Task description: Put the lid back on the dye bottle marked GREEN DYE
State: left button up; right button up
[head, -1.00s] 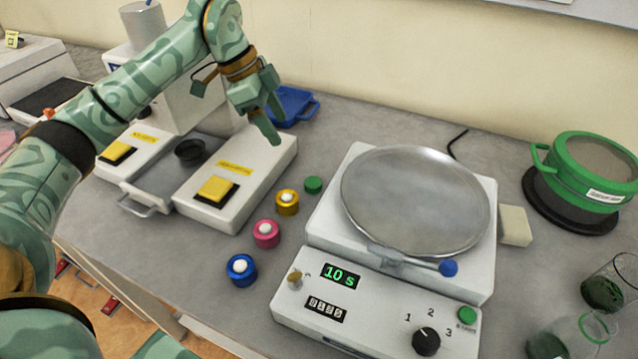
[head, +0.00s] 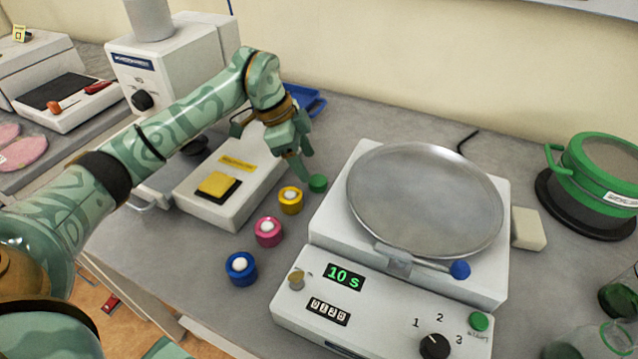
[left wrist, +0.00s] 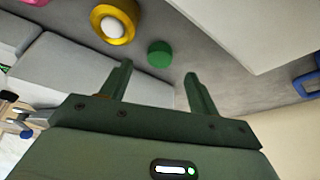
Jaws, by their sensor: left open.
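A small green round piece with a plain top (head: 318,183) stands on the grey bench, left of the white machine with the round plate. It also shows in the left wrist view (left wrist: 160,53). I see no lettering on it and cannot tell if it is the lid. My left gripper (head: 304,172) is open and points down close beside it. In the left wrist view the fingers (left wrist: 158,69) are apart and empty, with the green piece just beyond the gap between their tips. I can read no GREEN DYE marking anywhere. My right gripper is not in view.
Yellow (head: 290,200), pink (head: 268,231) and blue (head: 241,268) round pieces with white centres stand nearby. The white machine with a metal plate (head: 425,200) stands close on the right. A labelled green pot (head: 597,170) and glass vessels with green contents (head: 590,342) are farther right.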

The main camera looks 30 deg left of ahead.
aim_at(318, 180)
pick_arm(q)
jog(key=shift+f, duration=0.1)
jog(key=b+x, duration=0.2)
jog(key=x, duration=0.3)
jog(key=shift+w+d+f, duration=0.1)
jog(key=shift+w+d, duration=0.05)
jog(key=shift+d, duration=0.1)
jog(key=shift+c, duration=0.3)
jog(key=c, duration=1.1)
jog(key=shift+o, duration=0.2)
notch_tip(318, 180, up, 10)
jog(key=p, duration=0.3)
